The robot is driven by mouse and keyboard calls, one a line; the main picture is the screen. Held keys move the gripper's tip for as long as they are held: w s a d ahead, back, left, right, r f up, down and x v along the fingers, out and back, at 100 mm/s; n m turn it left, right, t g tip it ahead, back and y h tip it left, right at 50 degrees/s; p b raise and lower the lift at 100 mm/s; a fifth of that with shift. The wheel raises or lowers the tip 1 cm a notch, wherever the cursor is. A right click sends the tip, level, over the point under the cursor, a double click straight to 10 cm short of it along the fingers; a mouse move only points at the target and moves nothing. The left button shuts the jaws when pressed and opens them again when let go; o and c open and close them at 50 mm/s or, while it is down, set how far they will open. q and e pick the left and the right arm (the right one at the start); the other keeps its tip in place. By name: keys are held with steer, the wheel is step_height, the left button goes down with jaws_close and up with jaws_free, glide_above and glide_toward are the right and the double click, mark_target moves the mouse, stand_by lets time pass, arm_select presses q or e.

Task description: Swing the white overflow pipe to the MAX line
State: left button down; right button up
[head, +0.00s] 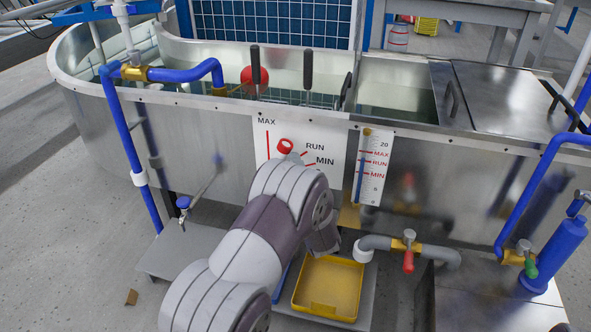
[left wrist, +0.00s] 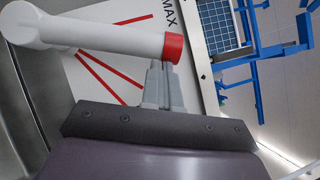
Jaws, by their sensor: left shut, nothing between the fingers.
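The white overflow pipe (left wrist: 110,38) crosses the upper left of the left wrist view and ends in a red cap. In the head view only its red cap (head: 285,146) shows, between the MAX line (head: 268,145) and the RUN line; my left arm hides the rest. The MAX line (left wrist: 132,19) lies beyond the pipe in the left wrist view. My left gripper (left wrist: 158,66) is shut and empty, its fingertips close against the pipe's side by the red cap; I cannot tell if they touch. My right gripper is not in view.
The scale board (head: 303,145) is fixed to the metal tank's front (head: 230,140). A narrow level gauge (head: 376,168) stands right of it. Below are a yellow tray (head: 328,287) and a grey drain pipe with a red-handled valve (head: 408,260).

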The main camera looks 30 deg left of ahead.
mark_target(284, 147)
arm_select(q)
steer(key=shift+r, duration=0.1)
steer(key=r+p, duration=0.1)
steer(key=p, duration=0.1)
steer(key=a+r+n+p, duration=0.1)
steer(key=p, duration=0.1)
steer(key=a+r+p, duration=0.1)
steer(key=p, duration=0.1)
steer(key=shift+s+n+g+p, duration=0.3)
steer(key=shift+n+g+p, duration=0.05)
steer(key=shift+n+g, duration=0.05)
steer(key=a+p, duration=0.1)
steer(key=a+n+p, duration=0.1)
steer(key=a+p, duration=0.1)
steer(key=s+a+n+g+h+p, duration=0.1)
steer(key=p, duration=0.1)
steer(key=shift+a, duration=0.15)
steer(key=shift+r, duration=0.1)
